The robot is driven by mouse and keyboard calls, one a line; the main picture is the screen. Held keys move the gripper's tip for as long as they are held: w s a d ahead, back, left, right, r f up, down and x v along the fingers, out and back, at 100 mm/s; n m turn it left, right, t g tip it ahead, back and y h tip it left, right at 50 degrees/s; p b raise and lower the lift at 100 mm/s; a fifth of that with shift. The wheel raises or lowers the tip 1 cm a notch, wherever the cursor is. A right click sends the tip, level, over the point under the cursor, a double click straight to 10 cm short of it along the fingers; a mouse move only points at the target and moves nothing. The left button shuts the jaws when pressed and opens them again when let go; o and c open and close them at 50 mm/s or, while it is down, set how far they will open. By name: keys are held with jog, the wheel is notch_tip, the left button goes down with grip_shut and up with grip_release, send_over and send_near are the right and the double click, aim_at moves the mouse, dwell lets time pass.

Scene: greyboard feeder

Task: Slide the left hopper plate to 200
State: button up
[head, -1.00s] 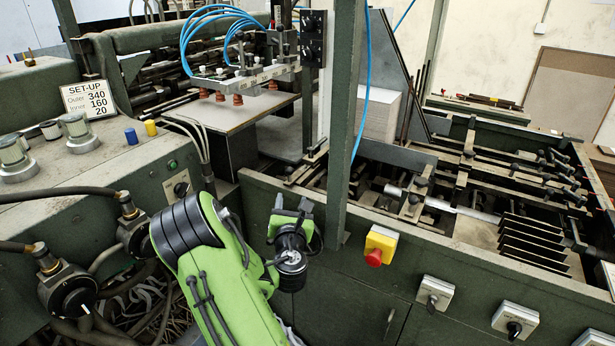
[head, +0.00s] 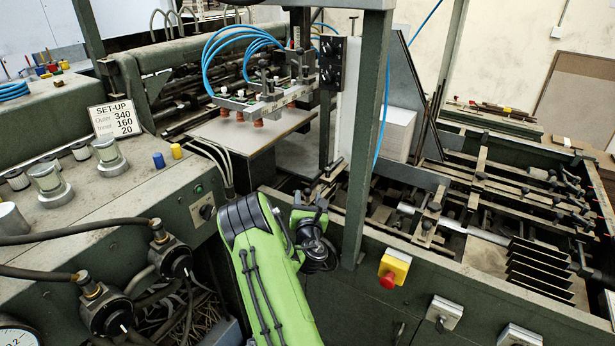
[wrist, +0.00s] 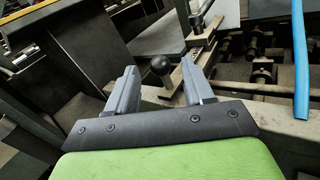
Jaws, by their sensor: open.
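My gripper (wrist: 160,88) is open in the wrist view, its two grey fingers apart. A black ball knob (wrist: 162,65) shows between and beyond the fingertips, beside a pale metal bar (wrist: 192,75); I see no contact with it. A grey plate (wrist: 155,30) lies behind the knob, and a dark plate (wrist: 88,42) stands to the left. I cannot tell which is the left hopper plate, and no scale reading is legible.
A green post (head: 368,130) rises close to my arm. A blue hose (wrist: 300,65) hangs at the right of the wrist view. The red stop button (head: 388,279) sits on the front panel. The set-up card (head: 115,118) reads 340, 160 and 20. A board stack (head: 398,133) stands behind.

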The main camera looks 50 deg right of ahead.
aim_at(307, 189)
jog(key=p+x, duration=0.2)
jog(key=x, duration=0.2)
jog(key=shift+w+d+r, duration=0.1)
jog(key=shift+d+r, duration=0.1)
jog(key=shift+w+d+f+p, duration=0.2)
jog(key=shift+w+d+p, duration=0.1)
jog(key=shift+d, duration=0.05)
grip_shut()
